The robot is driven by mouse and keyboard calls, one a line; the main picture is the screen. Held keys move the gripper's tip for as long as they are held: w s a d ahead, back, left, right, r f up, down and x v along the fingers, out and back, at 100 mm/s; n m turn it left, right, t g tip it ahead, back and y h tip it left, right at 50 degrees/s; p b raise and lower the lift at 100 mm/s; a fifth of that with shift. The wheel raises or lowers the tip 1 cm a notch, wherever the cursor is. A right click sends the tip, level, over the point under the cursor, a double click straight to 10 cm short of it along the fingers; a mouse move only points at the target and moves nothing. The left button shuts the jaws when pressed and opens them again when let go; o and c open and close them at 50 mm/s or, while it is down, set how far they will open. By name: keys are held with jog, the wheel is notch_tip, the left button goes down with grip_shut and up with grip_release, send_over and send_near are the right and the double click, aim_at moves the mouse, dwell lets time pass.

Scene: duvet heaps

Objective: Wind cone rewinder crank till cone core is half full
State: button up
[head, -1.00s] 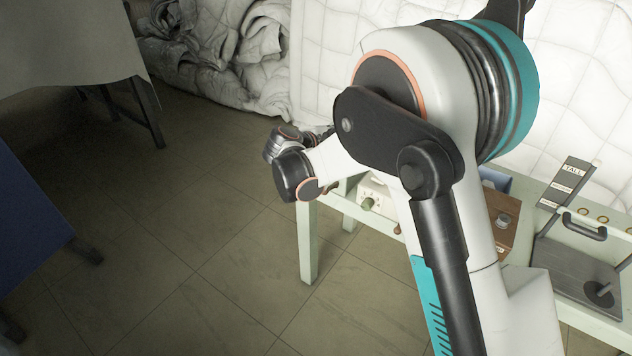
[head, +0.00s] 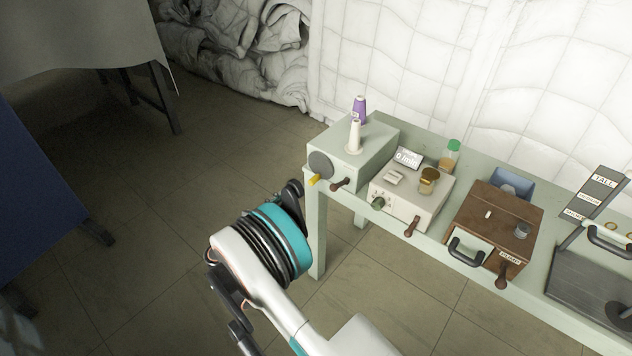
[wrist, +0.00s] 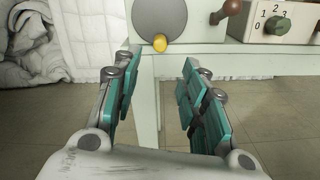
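The cone rewinder (head: 352,162) is a pale green box at the left end of the bench. A white cone core (head: 354,137) and a purple yarn cone (head: 360,108) stand upright on it. I see no purple yarn on the core. Its front has a grey disc (head: 320,164) with a yellow knob (head: 314,180), and a brown handle (head: 341,185) to the right. The wrist view shows the disc (wrist: 160,15), yellow knob (wrist: 160,43) and brown handle (wrist: 227,11) ahead. My gripper (wrist: 153,88) is open and empty, apart from the knob, its fingers below and either side.
Right along the bench (head: 415,240) stand a beige box with a dial (head: 403,205), a jar with a green lid (head: 450,154), a brown wooden box (head: 495,222) and a grey plate device (head: 590,285). Quilted white padding (head: 400,60) is behind.

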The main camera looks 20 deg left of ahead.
aim_at(310, 184)
jog(key=b+x, duration=0.3)
jog(key=x, duration=1)
jog(key=shift+w+d+b, duration=0.1)
jog(key=shift+w+b, duration=0.05)
jog(key=shift+b, duration=0.2)
jog(key=shift+r, duration=0.1)
grip_shut()
